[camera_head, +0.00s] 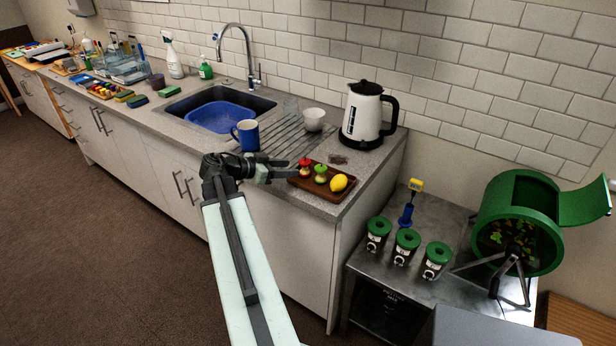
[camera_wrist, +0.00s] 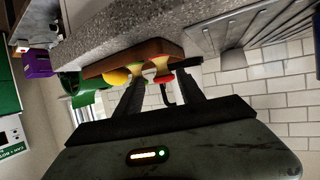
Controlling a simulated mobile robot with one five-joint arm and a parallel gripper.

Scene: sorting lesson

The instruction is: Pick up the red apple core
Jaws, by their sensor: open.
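The red apple core (camera_head: 305,162) stands on a brown wooden tray (camera_head: 309,186) on the counter, at the tray's left end in the head view. A green apple core (camera_head: 321,173) and a yellow lemon (camera_head: 339,183) are beside it on the tray. My gripper (camera_head: 284,173) is open and empty at the tray's left edge. In the wrist view, which is turned over, the red apple core (camera_wrist: 162,71) shows between and beyond the two fingertips. The green core (camera_wrist: 138,68) lies close to one finger. I cannot tell whether either finger touches anything.
The sink (camera_head: 262,104) holds a blue basin. Green-lidded canisters (camera_head: 406,246) and a green drum (camera_head: 519,222) are on the lower metal table at right.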

